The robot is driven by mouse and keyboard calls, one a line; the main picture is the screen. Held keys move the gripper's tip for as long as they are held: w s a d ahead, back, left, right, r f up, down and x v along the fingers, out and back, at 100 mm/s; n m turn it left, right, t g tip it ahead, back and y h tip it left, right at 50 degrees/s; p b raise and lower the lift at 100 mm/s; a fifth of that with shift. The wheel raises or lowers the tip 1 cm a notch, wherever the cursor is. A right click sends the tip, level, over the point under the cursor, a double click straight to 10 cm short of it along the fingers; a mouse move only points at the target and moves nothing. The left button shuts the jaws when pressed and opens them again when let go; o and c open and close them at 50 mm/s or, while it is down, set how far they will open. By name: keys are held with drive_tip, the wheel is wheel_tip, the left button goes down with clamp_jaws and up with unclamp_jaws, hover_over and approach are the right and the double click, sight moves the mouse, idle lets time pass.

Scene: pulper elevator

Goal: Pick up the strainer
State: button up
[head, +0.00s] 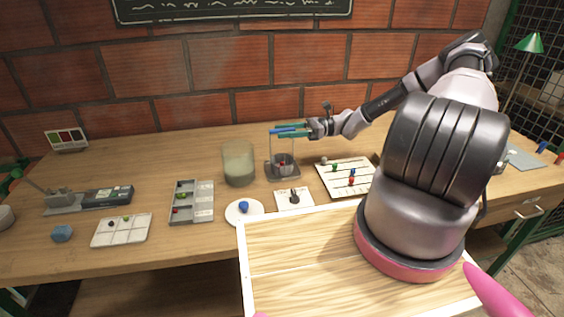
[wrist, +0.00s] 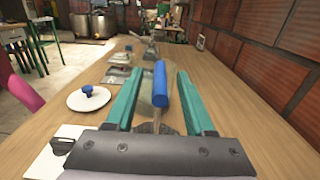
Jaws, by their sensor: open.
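The strainer appears to be the blue-handled piece (head: 283,131) with thin uprights reaching down to a grey cup (head: 284,160) on a small grey base. My gripper (head: 281,130) is open, with its teal fingers around the height of the blue handle. A gap shows on the left side. The lower part of the strainer is mostly hidden in the wrist view.
A cloudy glass beaker (head: 238,164) stands close left of the strainer. A white plate with a blue knob (head: 244,211), a white card (head: 293,199) and a tray with coloured pegs (head: 345,178) lie in front. A brick wall (head: 140,80) closes the back.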

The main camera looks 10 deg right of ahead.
drive_tip(key=shift+a, duration=0.5)
clamp_jaws()
idle(1.1)
